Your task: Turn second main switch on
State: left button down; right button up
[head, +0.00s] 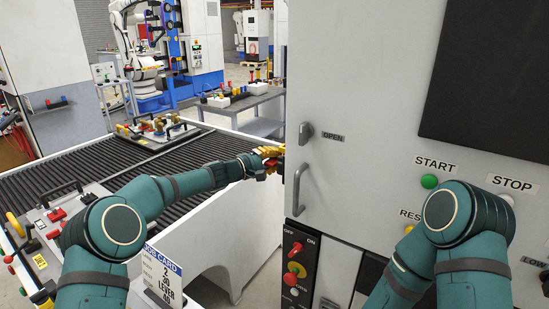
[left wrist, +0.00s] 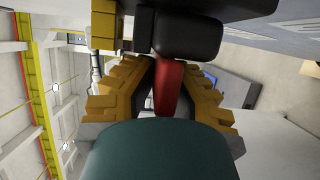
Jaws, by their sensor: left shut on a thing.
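My left gripper (head: 270,158) has yellow fingers and reaches the left edge of the white cabinet, left of its handle. In the left wrist view its fingers are shut on a red handle (left wrist: 168,88) that joins a black block (left wrist: 187,36). In the head view the gripper mostly hides this handle, and I cannot read its on or off position. A red rotary switch (head: 296,249) sits on a black panel marked OFF and ON, low on the cabinet front. My right arm is at the lower right; its gripper is out of view.
The cabinet front has a grey door handle (head: 299,190), an OPEN latch (head: 306,133) and a green START button (head: 429,181). A roller conveyor (head: 150,160) carries fixture trays at left. A job card (head: 162,275) stands low in front.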

pick_arm(q)
jog(key=shift+d+r+n+g+y+p, duration=0.15)
jog(key=shift+g+y+p, duration=0.25)
jog(key=shift+p, duration=0.95)
jog(key=shift+a+r+n+g+y+p, duration=0.15)
jog(key=shift+n+g+y+p, duration=0.25)
jog(key=shift+p, duration=0.9)
jog(key=shift+d+y+p, duration=0.1)
jog(key=shift+y+p, duration=0.2)
jog(key=shift+y, duration=0.1)
jog(key=shift+f+n+g+y, duration=0.2)
jog(key=shift+n+g+y, duration=0.05)
jog(key=shift+g+y, duration=0.3)
jog(key=shift+f+n+g+y, duration=0.2)
jog(key=shift+g+y, duration=0.25)
jog(key=shift+g, duration=0.2)
jog(key=shift+f, duration=0.1)
jog(key=c, duration=1)
grip_release()
jog(key=v, duration=1.2)
jog(key=shift+r, duration=0.2)
